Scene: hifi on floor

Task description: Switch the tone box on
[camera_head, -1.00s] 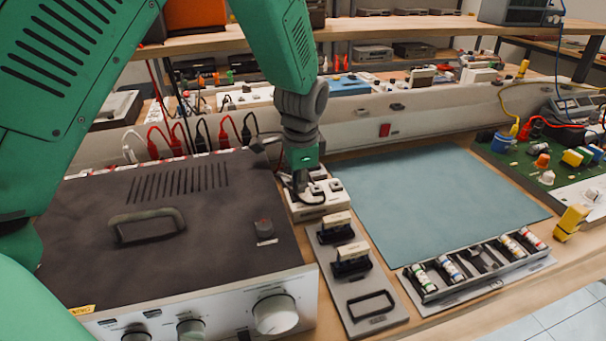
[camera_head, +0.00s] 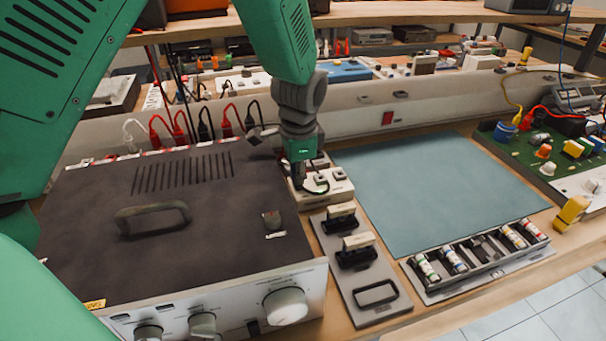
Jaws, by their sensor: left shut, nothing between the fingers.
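My left gripper (camera_head: 299,183) comes down from the top and points downward. It is shut with nothing in it, its tips at the left side of a small white box (camera_head: 336,193) with small dark switches or buttons on top. The gripper hides part of that box, and I cannot tell whether the tips touch it. A large box (camera_head: 212,267) with a dark top, a handle and a pale front with knobs stands to the left. A small switch-like part (camera_head: 272,222) sits on its top. No readable label shows which box is the tone box. My right gripper is not in view.
A grey plate (camera_head: 366,285) with black-and-cream plugs lies in front of the white box. A blue-green mat (camera_head: 435,185) is bare. A tray of small cylinders (camera_head: 476,268) lies at its front edge. A green board (camera_head: 545,155) stands right. Cables rise behind the large box.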

